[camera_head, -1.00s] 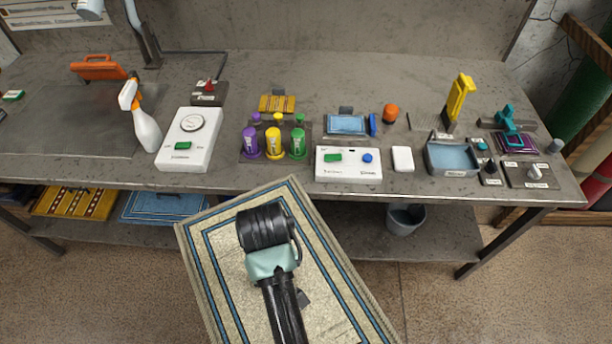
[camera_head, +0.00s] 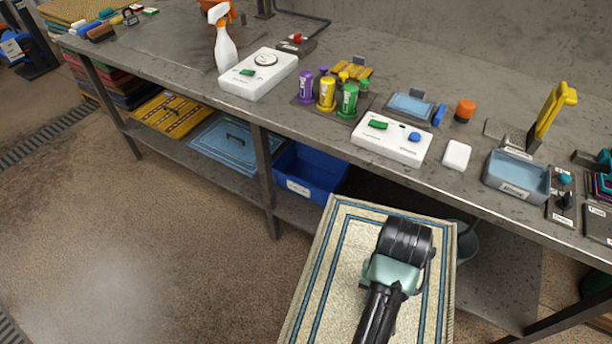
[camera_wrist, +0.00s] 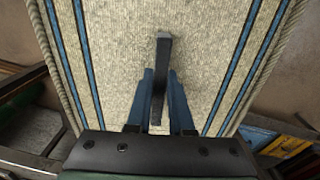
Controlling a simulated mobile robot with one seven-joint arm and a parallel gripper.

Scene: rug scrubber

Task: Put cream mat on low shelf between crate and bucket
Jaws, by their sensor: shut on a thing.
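The cream mat (camera_head: 340,265) has blue stripes and a dark handle (camera_wrist: 163,55). My gripper (camera_wrist: 160,85) is shut on that handle, and the mat also shows in the wrist view (camera_wrist: 110,50). In the head view, my arm covers the mat's middle and hides the fingers. The mat is held in front of the bench. The low shelf (camera_head: 287,208) runs under the bench top. A blue crate (camera_head: 308,172) stands on it, left of the mat. A grey bucket (camera_head: 468,245) stands to the right, partly hidden behind the mat, which covers much of the gap in this view.
A yellow mat (camera_head: 172,115) and a blue mat (camera_head: 228,142) lie on the shelf further left, beyond a bench leg (camera_head: 265,175). The bench top (camera_head: 330,128) overhangs the shelf and carries a spray bottle (camera_head: 224,45) and several small items. Open floor lies at front left.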

